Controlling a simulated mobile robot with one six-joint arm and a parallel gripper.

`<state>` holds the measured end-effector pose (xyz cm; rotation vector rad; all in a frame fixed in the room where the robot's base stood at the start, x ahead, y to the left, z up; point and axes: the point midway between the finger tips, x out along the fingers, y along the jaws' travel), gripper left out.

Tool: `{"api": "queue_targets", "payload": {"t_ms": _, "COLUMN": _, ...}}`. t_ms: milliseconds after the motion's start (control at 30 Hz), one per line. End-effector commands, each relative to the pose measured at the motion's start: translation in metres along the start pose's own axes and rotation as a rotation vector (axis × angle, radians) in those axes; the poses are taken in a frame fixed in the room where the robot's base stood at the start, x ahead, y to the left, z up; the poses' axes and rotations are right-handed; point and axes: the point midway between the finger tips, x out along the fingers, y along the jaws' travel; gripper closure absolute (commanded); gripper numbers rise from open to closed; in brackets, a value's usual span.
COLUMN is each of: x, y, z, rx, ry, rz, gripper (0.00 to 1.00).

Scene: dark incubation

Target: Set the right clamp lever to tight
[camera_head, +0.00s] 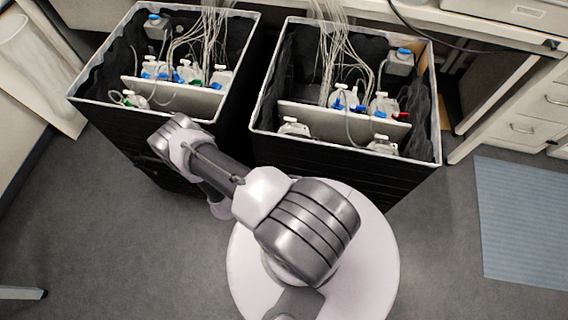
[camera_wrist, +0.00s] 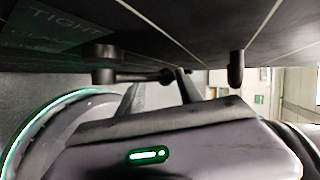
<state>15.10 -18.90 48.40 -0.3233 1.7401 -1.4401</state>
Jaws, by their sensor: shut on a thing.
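In the wrist view a dark clamp lever (camera_wrist: 140,75) sticks out from a black panel, its round pivot at the left and its bar pointing right. My gripper (camera_wrist: 183,83) is at the bar's right end and shut on it; the fingertips are partly hidden by the gripper body. A grey label (camera_wrist: 62,20) reading "TIGHT" is on the panel beyond the pivot, upper left; a fainter line under it is hard to read. In the head view the arm reaches to the front of the left black box (camera_head: 115,135), and gripper and lever are hidden there.
A dark peg (camera_wrist: 236,68) hangs from the panel right of the gripper. A second black box (camera_head: 340,165) stands to the right. Both boxes hold bottles with tubing. Grey floor is free in front, with a blue mat (camera_head: 520,220) at the right.

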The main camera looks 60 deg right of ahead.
Motion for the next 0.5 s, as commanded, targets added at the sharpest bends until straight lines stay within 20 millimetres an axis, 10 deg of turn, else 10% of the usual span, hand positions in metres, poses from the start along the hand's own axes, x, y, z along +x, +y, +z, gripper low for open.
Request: {"api": "queue_targets", "payload": {"t_ms": 500, "x": 0.0015, "y": -0.0018, "z": 0.006, "rx": -0.007, "ry": -0.013, "rz": -0.015, "gripper": 1.0}}
